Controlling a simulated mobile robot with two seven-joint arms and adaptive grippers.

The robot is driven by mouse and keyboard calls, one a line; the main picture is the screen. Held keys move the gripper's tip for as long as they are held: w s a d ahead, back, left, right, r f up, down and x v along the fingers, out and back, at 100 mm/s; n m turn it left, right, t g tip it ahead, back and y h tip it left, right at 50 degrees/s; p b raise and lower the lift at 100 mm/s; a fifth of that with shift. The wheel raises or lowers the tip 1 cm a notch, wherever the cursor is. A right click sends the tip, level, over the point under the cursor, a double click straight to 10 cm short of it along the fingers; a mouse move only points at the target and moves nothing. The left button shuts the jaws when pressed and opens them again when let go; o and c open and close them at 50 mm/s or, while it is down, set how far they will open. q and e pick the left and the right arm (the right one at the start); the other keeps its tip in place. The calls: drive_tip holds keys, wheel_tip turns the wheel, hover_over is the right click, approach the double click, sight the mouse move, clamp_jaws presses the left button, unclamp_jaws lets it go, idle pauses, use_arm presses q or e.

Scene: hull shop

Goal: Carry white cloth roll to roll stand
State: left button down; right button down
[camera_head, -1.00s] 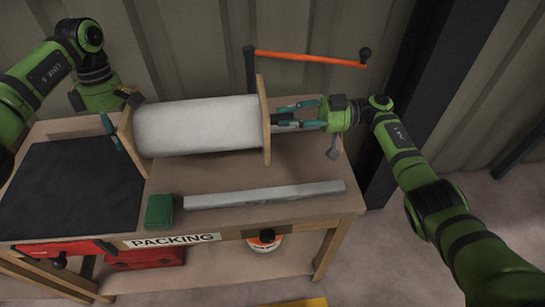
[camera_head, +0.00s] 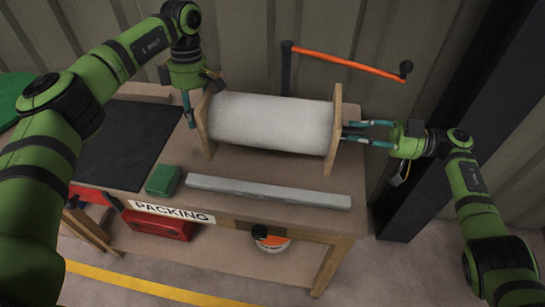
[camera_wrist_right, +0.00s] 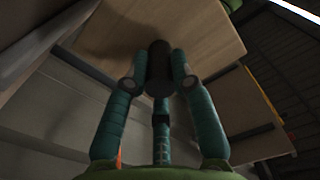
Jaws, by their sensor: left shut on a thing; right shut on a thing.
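The white cloth roll (camera_head: 268,123) lies level above the wooden workbench (camera_head: 290,222) between two wooden end plates, the left one (camera_head: 203,127) and the right one (camera_head: 333,133). I cannot tell whether the plates touch the bench top. My left gripper (camera_head: 188,118) is beside the left plate, shut on that end; its grip is partly hidden. My right gripper (camera_head: 345,131) reaches in from the right, shut on the right end. The right wrist view shows its fingers around a dark core end (camera_wrist_right: 159,68) before a wooden panel. I cannot make out a roll stand.
A grey bar (camera_head: 268,192) and green box (camera_head: 163,180) lie along the bench front. A black mat (camera_head: 125,145) covers the left. An orange bar (camera_head: 340,59) is behind the roll, and a dark column (camera_head: 430,170) stands right. Red box (camera_head: 160,225) and orange-white container (camera_head: 270,240) sit below.

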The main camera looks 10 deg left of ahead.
use_arm(q)
drive_tip(key=shift+d+f, duration=0.1)
use_arm(e)
drive_tip(key=shift+w, duration=0.1)
